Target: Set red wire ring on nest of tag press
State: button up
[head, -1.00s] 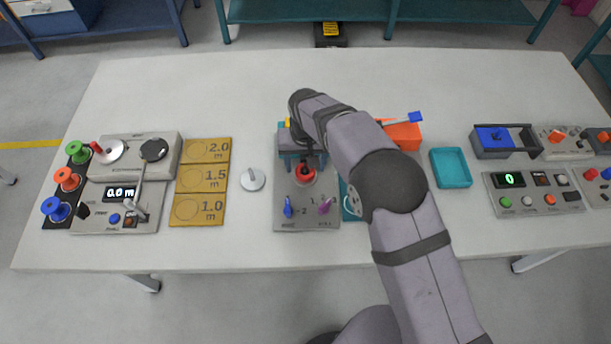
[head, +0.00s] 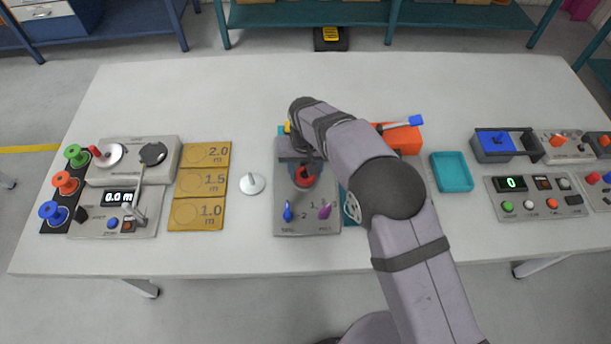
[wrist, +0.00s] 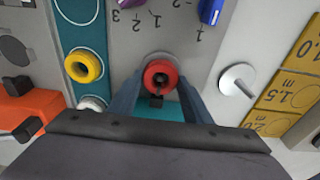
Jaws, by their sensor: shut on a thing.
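The red wire ring (wrist: 160,77) is between the two blue-grey fingers of my gripper (wrist: 160,98), which is shut on it. A small dark piece shows at the ring's near edge. The ring also shows in the head view (head: 304,178), below my wrist. The tag press (head: 306,218) is the grey panel under my gripper, with a blue knob and a purple knob at its front. The ring is over a round light-grey seat (wrist: 158,57), seemingly the nest, which it mostly covers. I cannot tell whether the ring touches it.
A teal strip beside the press holds a yellow ring (wrist: 83,66) and a white ring. A white disc with a peg (head: 252,184) stands left of the press, then yellow length plates (head: 198,215). An orange block (head: 405,138) and teal tray (head: 452,172) are to the right.

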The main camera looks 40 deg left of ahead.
notch_tip(320, 180, up, 7)
jog(key=p, duration=0.4)
jog(key=shift+r, duration=0.1)
jog(key=w+d+f+m, duration=0.2)
jog(key=w+d+m, duration=0.4)
jog(key=w+d, duration=1.3)
jog(key=shift+h, duration=0.3)
jog(key=shift+w+f+b, duration=0.1)
jog(key=shift+f+b, duration=1.4)
jog(key=shift+f, duration=0.6)
jog(key=shift+f, duration=0.2)
jog(key=shift+f+b, duration=0.75)
jog(key=shift+f, duration=0.15)
jog(key=o, duration=1.2)
